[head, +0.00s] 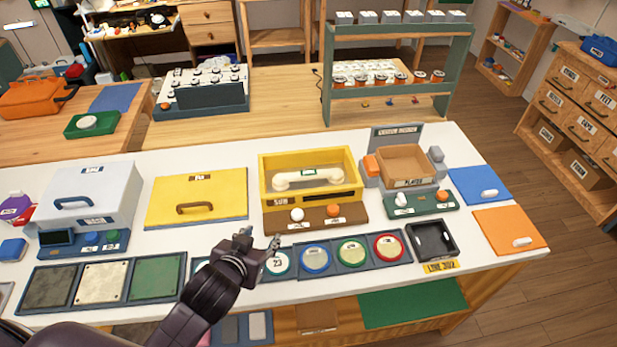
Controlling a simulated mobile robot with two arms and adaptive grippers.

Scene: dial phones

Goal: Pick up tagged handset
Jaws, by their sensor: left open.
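The handset's two rounded ends point left and right. My left gripper (259,241) is open and empty, in front of and to the lower left of the yellow box, near the row of round dials. It is apart from the handset. My right gripper is not in view.
A yellow lid (197,199) with a brown handle lies left of the box. A grey-white box (88,193) stands further left. A brown bin (405,160) and a black tray (432,240) are to the right. Round dials (315,257) line the front edge.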

